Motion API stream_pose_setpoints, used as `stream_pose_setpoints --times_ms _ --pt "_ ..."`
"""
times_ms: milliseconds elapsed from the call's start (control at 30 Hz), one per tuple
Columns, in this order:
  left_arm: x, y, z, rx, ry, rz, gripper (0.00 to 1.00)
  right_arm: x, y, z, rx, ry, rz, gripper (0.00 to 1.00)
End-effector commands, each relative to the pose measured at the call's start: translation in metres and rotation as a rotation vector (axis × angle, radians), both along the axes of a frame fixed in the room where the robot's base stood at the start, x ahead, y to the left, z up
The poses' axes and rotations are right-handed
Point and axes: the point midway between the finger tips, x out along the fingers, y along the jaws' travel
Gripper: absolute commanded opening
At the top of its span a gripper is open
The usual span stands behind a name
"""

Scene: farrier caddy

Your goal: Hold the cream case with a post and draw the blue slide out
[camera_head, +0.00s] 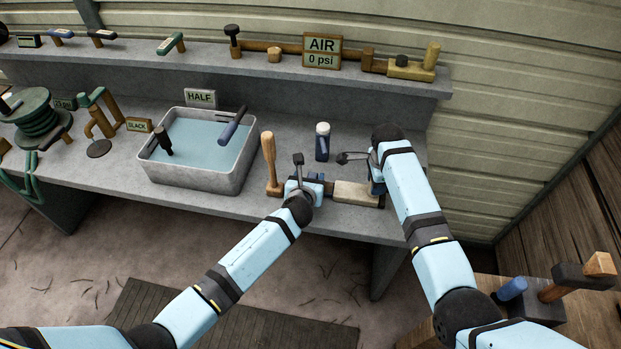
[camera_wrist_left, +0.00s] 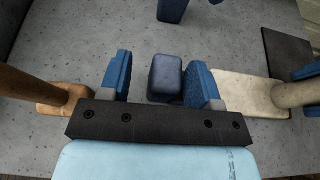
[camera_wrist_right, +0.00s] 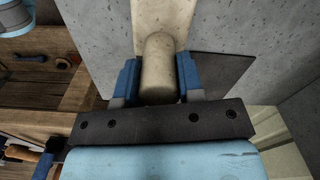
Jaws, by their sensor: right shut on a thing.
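The cream case (camera_head: 355,192) lies on the bench near its front right edge. Its upright cream post (camera_wrist_right: 160,75) stands between the fingers of my right gripper (camera_wrist_right: 159,64), which is shut on it; the case's plate also shows in the left wrist view (camera_wrist_left: 243,90). The blue slide's dark blue post (camera_wrist_left: 165,77) stands at the case's left end. My left gripper (camera_wrist_left: 161,64) is open around this post, with a gap at its left finger and the right finger close beside it. The rest of the slide is largely hidden by the left gripper.
A wooden handle (camera_head: 269,158) stands just left of my left gripper. A blue bottle with a white cap (camera_head: 322,145) stands behind. A grey water basin (camera_head: 195,186) sits further left. The shelf (camera_head: 200,60) runs along the back.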

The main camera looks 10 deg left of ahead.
Motion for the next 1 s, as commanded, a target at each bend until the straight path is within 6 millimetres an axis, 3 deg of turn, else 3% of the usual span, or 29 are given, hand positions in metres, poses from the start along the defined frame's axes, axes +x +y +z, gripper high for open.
stream_pose_setpoints --times_ms 267,367,700,1000 --pt "-0.005 -0.001 0.002 -0.001 -0.001 -0.002 0.57 -0.001 -0.001 -0.002 -0.004 0.002 0.0 0.0" --pt "-0.017 -0.001 0.006 0.001 -0.002 -0.004 0.57 -0.001 -0.001 -0.002 -0.004 0.002 0.0 0.0" --pt "-0.083 0.0 0.034 -0.001 -0.002 -0.003 0.57 -0.001 0.0 -0.002 -0.003 0.002 0.0 0.0" --pt "-0.111 0.0 0.046 0.0 -0.002 -0.001 0.57 -0.001 0.0 -0.002 -0.002 0.003 0.001 0.0"
